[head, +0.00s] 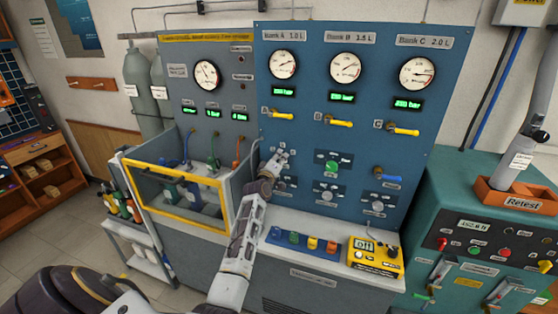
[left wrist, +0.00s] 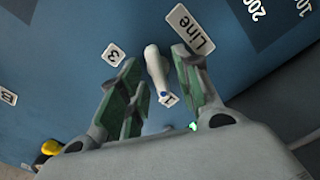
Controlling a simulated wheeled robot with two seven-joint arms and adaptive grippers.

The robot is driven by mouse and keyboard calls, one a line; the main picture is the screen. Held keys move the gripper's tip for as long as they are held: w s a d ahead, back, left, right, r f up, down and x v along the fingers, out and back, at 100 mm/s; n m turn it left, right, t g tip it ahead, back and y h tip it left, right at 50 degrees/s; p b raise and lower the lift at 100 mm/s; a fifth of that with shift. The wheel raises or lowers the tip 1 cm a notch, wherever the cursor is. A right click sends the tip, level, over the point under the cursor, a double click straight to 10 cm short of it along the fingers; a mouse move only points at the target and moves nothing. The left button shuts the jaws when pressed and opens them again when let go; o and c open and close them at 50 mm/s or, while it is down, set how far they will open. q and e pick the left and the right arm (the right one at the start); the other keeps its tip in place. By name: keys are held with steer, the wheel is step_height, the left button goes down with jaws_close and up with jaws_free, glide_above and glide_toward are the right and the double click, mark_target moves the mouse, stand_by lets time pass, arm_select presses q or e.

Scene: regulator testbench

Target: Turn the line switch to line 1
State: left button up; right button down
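The line switch (left wrist: 156,72) shows in the left wrist view as a pale handle on the blue panel. Its blue-marked end lies by a small tag (left wrist: 169,99) that seems to read 1 and is partly covered. A "3" tag (left wrist: 115,54) is to the left and a "Line" label (left wrist: 190,28) is above right. My left gripper (left wrist: 158,92) is open, its green-padded fingers on either side of the handle; the right finger is closer. I cannot tell whether either touches it. In the head view the left gripper (head: 281,158) is at the panel and hides the switch.
Yellow levers (head: 282,116) and gauges are above on the panel. A yellow-framed enclosure (head: 178,170) stands left. A yellow meter box (head: 376,263) sits on the ledge below.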

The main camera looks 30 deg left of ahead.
arm_select(q)
steer(key=v, duration=1.2)
stand_by(0.6)
steer(key=shift+f, duration=0.1)
stand_by(0.5)
